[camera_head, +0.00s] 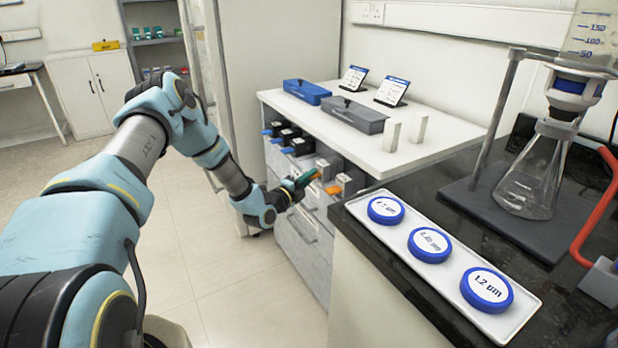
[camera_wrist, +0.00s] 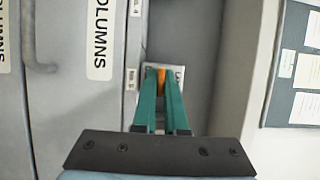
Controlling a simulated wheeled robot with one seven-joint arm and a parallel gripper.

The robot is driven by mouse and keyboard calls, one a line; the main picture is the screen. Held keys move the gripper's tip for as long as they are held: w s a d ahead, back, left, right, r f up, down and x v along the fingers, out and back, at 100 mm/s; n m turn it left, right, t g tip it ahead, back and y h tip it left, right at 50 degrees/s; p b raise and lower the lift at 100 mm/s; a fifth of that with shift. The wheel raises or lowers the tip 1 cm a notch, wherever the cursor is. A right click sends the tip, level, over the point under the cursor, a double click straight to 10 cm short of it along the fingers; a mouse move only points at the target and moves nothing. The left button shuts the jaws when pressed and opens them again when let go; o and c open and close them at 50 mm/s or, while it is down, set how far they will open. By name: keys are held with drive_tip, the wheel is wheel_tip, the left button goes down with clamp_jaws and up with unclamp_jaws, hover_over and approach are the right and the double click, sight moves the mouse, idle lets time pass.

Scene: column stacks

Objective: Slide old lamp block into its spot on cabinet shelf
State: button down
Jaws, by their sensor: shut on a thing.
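My gripper (camera_head: 312,175) reaches the open shelf row of the white-topped cabinet (camera_head: 375,152) from the left. Its teal fingers are shut on the orange grip of a pale grey block (camera_head: 324,164), which I take to be the old lamp block. In the wrist view, the fingertips (camera_wrist: 162,72) close around the orange grip (camera_wrist: 161,74), with the block's light face just beyond. A second pale block with an orange grip (camera_head: 334,188) is just right of it. How far the held block sits in the shelf is hidden.
Several black blocks with blue grips (camera_head: 287,138) fill the shelf's left part. A blue box (camera_head: 307,91), a grey box (camera_head: 353,115) and sign cards stand on top. A dark counter with a white tray (camera_head: 470,238) and glassware is close on the right. Open floor lies left.

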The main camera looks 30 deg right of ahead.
drive_tip(key=c, duration=0.9)
unclamp_jaws()
drive_tip(key=shift+a, duration=0.1)
